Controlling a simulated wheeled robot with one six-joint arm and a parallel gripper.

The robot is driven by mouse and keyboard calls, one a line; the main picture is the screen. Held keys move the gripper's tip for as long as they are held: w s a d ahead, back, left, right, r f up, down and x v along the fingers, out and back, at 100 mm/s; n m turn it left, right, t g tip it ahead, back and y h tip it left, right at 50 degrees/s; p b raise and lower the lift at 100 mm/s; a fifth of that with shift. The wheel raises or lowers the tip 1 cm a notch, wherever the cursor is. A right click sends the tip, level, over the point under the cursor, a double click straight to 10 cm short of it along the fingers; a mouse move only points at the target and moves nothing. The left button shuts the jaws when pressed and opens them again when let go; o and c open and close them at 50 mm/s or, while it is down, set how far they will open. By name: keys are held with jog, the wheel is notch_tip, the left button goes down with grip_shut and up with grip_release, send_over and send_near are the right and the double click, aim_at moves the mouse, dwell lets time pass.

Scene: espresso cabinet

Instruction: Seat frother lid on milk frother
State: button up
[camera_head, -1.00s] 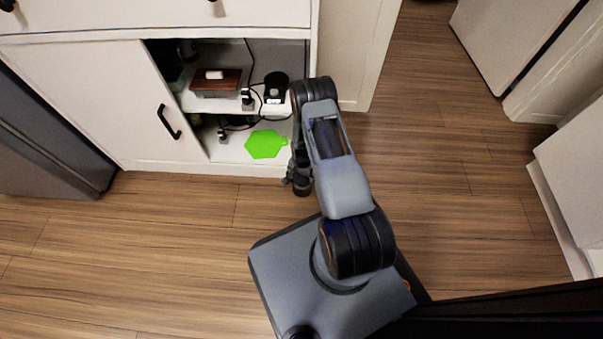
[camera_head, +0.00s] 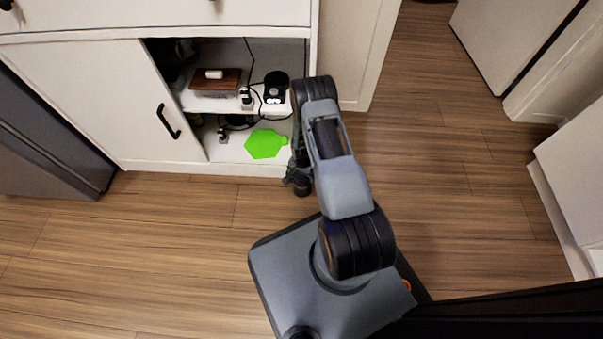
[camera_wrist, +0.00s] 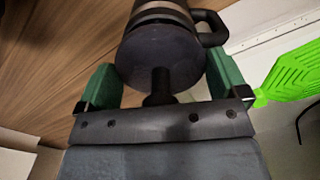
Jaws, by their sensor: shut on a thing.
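In the wrist view, my gripper (camera_wrist: 163,85) has its two green fingers on either side of a dark round piece with a short knob, which looks like the frother lid (camera_wrist: 158,55). The knob points back toward my palm. Just beyond it is a cylinder with pale and dark bands and a black handle (camera_wrist: 214,30), which looks like the milk frother. Whether the lid is seated or apart from it I cannot tell. In the head view, my gripper (camera_head: 299,178) is low in front of the cabinet's right side, and a small dark shape there is mostly hidden by my arm.
The open cabinet has an upper shelf with a brown box (camera_head: 216,80), a black device (camera_head: 275,86) and cables. The sliding door (camera_head: 110,100) covers the left. Wooden floor in front is clear.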

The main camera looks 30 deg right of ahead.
jog(key=shift+f+b, duration=0.9)
jog(key=shift+b, duration=0.05)
dwell(0.5)
jog(key=o, duration=0.6)
jog(key=shift+r, duration=0.15)
notch_tip(320, 180, up, 14)
jog(key=p, duration=0.6)
jog(key=shift+a+f, duration=0.1)
jog(key=shift+f, duration=0.1)
